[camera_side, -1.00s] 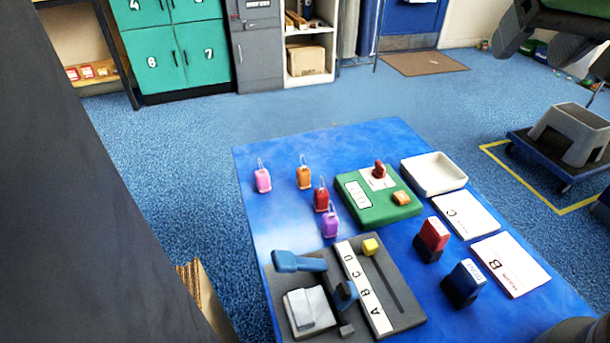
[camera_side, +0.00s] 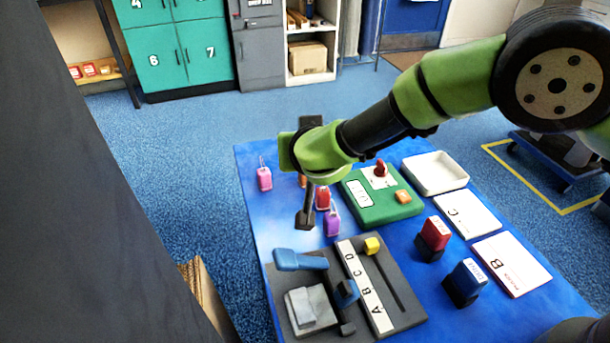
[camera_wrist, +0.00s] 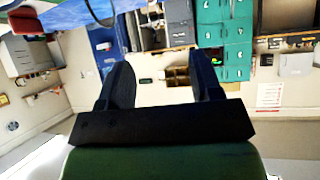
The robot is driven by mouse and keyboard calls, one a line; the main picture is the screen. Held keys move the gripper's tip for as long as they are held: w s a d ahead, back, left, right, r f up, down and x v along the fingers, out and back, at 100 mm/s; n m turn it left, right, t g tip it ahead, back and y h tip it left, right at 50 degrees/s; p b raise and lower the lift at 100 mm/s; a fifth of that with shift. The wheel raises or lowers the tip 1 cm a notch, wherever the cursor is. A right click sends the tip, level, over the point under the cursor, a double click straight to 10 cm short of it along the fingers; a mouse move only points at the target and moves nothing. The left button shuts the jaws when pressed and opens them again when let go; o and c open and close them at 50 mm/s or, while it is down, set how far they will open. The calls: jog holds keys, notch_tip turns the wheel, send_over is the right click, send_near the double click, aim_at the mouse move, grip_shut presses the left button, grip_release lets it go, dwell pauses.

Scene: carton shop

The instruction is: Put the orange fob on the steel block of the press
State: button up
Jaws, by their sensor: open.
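The orange fob (camera_side: 302,181) stands on the blue table in the side view, mostly hidden behind my arm and gripper. The press (camera_side: 404,318) is a dark base with a lettered A to D strip and blue levers. Its light grey steel block (camera_side: 311,307) is at the front left of the base, with nothing orange on it. My gripper (camera_side: 305,222) hangs in front of the fobs, above the table and apart from the press. In the wrist view my gripper (camera_wrist: 161,70) shows two dark fingers spread apart with nothing between them.
A pink fob (camera_side: 264,179), red fob (camera_side: 322,198) and purple fob (camera_side: 332,223) stand close by. A green box (camera_side: 374,212), white tray (camera_side: 437,188), two stamps (camera_side: 433,238) and white cards (camera_side: 510,263) fill the right side. The wrist view mainly shows room and lockers.

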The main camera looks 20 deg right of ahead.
aim_at(305, 177)
notch_tip(305, 177, down, 3)
jog(key=shift+r, duration=0.1)
notch_tip(305, 177, down, 3)
jog(key=shift+r, duration=0.15)
jog(key=shift+x, duration=0.9)
jog(key=shift+w+d+f, duration=0.1)
jog(key=shift+w+f, duration=0.25)
jog(key=shift+w, duration=0.1)
jog(key=c, duration=1.1)
jog(key=shift+r, duration=0.1)
